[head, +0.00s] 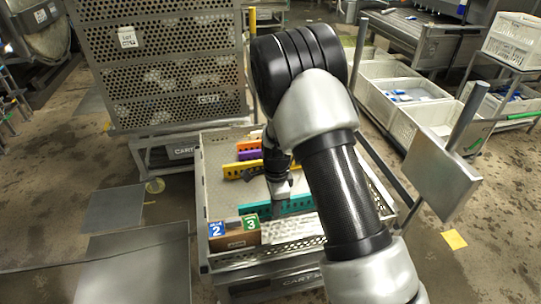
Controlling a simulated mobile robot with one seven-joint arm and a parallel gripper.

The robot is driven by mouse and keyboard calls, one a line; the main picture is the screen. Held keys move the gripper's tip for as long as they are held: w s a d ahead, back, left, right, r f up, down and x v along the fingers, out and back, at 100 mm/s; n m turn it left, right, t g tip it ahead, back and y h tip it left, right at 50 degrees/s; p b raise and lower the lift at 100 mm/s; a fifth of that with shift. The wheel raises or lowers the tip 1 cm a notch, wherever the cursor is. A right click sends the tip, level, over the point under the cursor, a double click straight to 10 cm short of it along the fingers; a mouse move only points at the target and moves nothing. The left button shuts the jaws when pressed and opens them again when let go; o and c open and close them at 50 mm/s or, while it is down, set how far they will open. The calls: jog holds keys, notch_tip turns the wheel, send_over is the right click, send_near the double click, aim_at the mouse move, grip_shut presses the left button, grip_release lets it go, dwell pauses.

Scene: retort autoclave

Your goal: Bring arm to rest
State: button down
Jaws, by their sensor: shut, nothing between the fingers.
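My arm rises from the lower right, bends at a black elbow near the top middle, and reaches down over a cart tray (204,190). My gripper (284,196) shows small and partly hidden, low over the tray near a teal perforated strip (262,209). It is shut with nothing in it. I cannot tell whether it touches the strip. A yellow strip (238,169), a purple strip (250,154) and an orange strip (246,145) lie behind it. My forearm hides the tray's right part.
A box with blue "2" and green "3" tags (234,238) sits at the tray's near left. A tall perforated cage cart (170,75) stands behind left. White bins (400,92) line the right. A metal plate on a post (440,172) stands right of my arm.

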jog(key=s+d+r+n+t+y, duration=0.1)
jog(key=s+d+r+n, duration=0.2)
jog(key=r, duration=0.9)
jog(key=s+d+r+n+t, duration=0.1)
jog(key=s+r+n, duration=0.3)
jog(key=r, duration=0.9)
jog(key=s+d+r+n+t+h, duration=0.1)
jog(key=s+d+r+n+t, duration=0.15)
jog(key=s+r+n, duration=0.4)
jog(key=s+d+r+n+t, duration=0.15)
jog(key=s+d+r, duration=0.25)
jog(key=s, duration=0.5)
notch_tip(320, 180, up, 21)
jog(key=p, duration=2.1)
jog(key=shift+s+n, duration=0.35)
jog(key=shift+n, duration=0.05)
